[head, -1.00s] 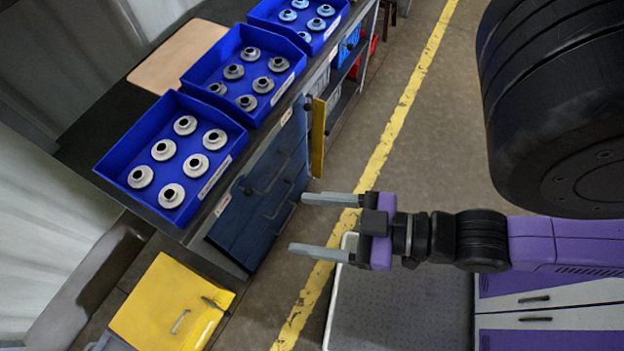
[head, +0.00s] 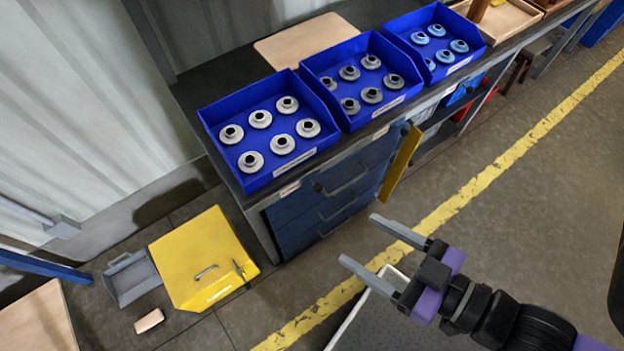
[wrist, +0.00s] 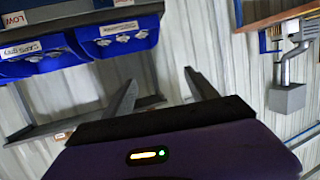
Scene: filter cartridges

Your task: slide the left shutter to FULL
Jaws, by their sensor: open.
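I cannot pick out a left shutter or a FULL mark in either view. A small LOW label (wrist: 13,19) shows at the upper left of the wrist view, and what it belongs to is cut off. My gripper (head: 360,240) is open and empty in the head view, over the floor in front of the bench's blue drawers (head: 330,205). In the wrist view, my gripper (wrist: 160,90) has its fingers apart with nothing between them, facing a pale corrugated wall. A yellow panel (head: 401,165) stands out from the bench front, beyond the gripper.
Blue bins (head: 210,118) of filter parts stand along the dark bench. A grey box (wrist: 287,98) hangs at right in the wrist view.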

